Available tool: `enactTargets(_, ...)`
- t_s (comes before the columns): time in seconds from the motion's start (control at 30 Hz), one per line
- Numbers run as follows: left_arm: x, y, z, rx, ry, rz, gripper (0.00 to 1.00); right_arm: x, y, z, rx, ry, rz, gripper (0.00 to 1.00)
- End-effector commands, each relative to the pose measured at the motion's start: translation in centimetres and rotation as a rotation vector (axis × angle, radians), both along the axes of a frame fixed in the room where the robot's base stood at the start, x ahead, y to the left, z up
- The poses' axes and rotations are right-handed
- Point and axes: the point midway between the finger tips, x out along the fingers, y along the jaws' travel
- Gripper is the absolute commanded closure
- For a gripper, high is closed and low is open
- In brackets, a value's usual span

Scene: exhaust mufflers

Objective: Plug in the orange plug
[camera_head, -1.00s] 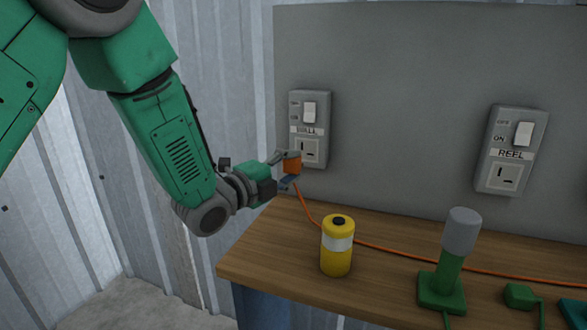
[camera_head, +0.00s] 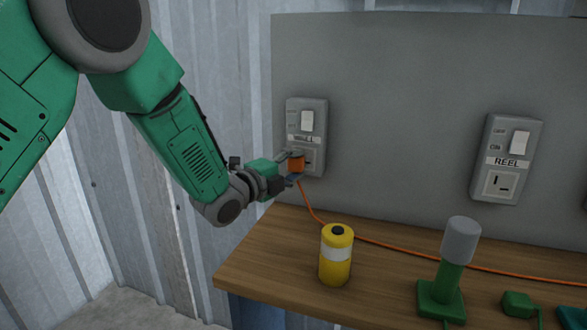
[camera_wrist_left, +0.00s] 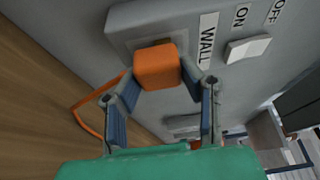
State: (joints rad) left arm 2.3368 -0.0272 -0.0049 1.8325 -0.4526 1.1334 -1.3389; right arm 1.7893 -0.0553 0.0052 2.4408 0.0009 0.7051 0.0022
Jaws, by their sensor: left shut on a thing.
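The orange plug (camera_head: 296,164) is held between the fingers of my left gripper (camera_head: 292,168) in front of the left wall outlet (camera_head: 309,106). It covers part of that outlet's socket. The wrist view shows the plug (camera_wrist_left: 156,66) gripped on both sides by the fingers (camera_wrist_left: 160,85), against or close to the outlet face (camera_wrist_left: 145,20) labelled WALL. The plug hides its prongs, and I cannot tell whether they are in the slots. An orange cord (camera_head: 312,212) hangs from the plug and runs along the bench. My right gripper is not in view.
A second outlet labelled REEL (camera_head: 506,160) is on the grey panel (camera_head: 400,90) to the right. On the wooden bench (camera_head: 265,258) stand a yellow cylinder (camera_head: 336,270) and a green stand with a grey top (camera_head: 460,240). A green block (camera_head: 517,305) lies farther right.

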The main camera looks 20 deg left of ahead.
Motion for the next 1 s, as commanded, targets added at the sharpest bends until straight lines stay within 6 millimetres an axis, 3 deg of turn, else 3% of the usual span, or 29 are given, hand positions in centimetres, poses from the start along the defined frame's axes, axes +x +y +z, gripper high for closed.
enactTargets(1.0,-0.02,0.05,0.15,0.002,-0.001,-0.002,0.91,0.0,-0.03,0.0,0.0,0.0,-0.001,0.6)
